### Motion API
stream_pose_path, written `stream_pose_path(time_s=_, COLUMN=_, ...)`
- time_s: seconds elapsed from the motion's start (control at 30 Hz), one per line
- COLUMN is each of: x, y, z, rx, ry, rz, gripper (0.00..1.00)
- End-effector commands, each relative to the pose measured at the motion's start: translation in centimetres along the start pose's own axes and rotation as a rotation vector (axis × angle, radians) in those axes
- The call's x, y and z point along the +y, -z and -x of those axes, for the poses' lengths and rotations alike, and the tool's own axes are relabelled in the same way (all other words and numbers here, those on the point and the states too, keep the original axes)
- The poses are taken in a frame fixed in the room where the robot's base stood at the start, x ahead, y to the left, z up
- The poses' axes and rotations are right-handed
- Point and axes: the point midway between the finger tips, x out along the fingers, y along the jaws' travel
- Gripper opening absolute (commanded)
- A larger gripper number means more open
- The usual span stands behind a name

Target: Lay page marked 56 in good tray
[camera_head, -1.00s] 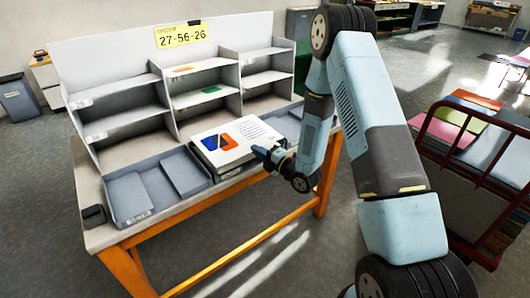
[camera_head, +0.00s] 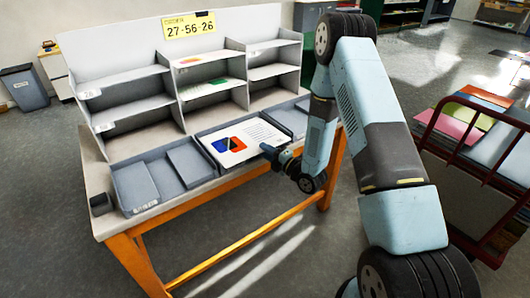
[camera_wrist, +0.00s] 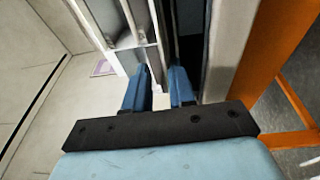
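A white page (camera_head: 257,134) with a blue, orange and black picture and lines of print lies face up in the dark-rimmed middle tray (camera_head: 216,178) at the front of the table. I cannot read a 56 on it. My gripper (camera_head: 271,152) is at the page's front right edge in the head view. In the wrist view, its two blue fingers (camera_wrist: 160,75) stand apart with a gap between them. The page is not clear in the wrist view, and I cannot tell whether the fingers touch it. The tray labels are too small to read.
A grey two-part tray (camera_head: 137,190) stands left of the page, and another grey tray (camera_head: 287,118) stands right. A shelf unit (camera_head: 125,76) rises behind, with a yellow sign (camera_head: 189,25) reading 27-56-26. A red-railed cart (camera_head: 461,101) with coloured sheets is on the right.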

Motion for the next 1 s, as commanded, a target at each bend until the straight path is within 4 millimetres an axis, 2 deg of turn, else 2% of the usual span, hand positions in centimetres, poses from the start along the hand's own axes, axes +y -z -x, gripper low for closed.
stream_pose_path(time_s=0.3, x=0.0, y=0.1, z=0.0, rx=0.001, ry=0.000, rz=0.000, gripper=0.32)
stream_pose_path(time_s=0.47, x=-0.1, y=0.1, z=1.1, rx=0.001, ry=0.003, rz=-0.001, gripper=0.32)
stream_pose_path(time_s=1.0, x=-0.2, y=0.1, z=10.9, rx=-0.001, ry=0.003, rz=-0.002, gripper=0.32)
